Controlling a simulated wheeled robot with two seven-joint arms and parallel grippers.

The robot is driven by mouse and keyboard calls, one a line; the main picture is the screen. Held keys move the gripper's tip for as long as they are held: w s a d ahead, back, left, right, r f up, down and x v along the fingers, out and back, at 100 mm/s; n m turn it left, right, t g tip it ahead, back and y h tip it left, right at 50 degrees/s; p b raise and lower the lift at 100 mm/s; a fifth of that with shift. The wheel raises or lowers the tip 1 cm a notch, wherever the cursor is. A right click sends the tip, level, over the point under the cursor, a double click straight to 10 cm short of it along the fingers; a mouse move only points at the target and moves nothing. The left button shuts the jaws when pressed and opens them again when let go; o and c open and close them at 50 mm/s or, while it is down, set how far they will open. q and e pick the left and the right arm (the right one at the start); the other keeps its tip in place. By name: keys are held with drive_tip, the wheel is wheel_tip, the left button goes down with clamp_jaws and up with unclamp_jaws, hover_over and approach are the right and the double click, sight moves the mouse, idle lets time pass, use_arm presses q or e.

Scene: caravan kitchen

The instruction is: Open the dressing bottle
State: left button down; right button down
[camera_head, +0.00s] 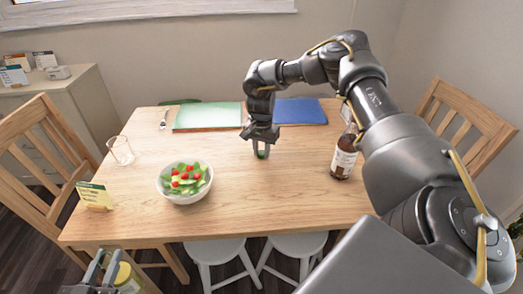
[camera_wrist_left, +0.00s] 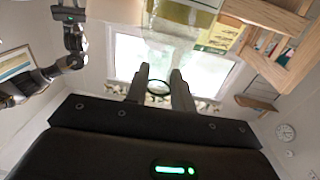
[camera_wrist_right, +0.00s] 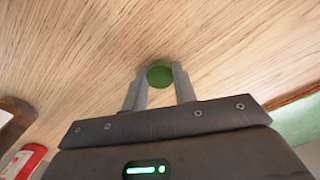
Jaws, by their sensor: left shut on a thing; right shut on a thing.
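A clear bottle with yellow dressing (camera_head: 122,274) and a pale label is at the bottom left edge of the head view, partly cut off. My left gripper (camera_head: 103,264) is beside its top; in the left wrist view the gripper (camera_wrist_left: 160,88) is shut around a clear neck with a dark ring-shaped rim (camera_wrist_left: 158,94). The yellow body (camera_wrist_left: 185,12) shows at the top there. My right gripper (camera_head: 262,143) is shut on a round green cap (camera_wrist_right: 160,75), low over the table and apart from the bottle. Whether the cap touches the wood is unclear.
Chairs stand at both ends, stools in front.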

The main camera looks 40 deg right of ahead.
sight(261, 153)
drive_tip(key=shift+f, duration=0.1)
drive_tip(key=c, duration=1.1)
unclamp_jaws()
wheel_tip(261, 153, up, 12)
drive_tip(key=shift+r+p, duration=0.25)
drive_tip(key=shift+p, duration=0.45)
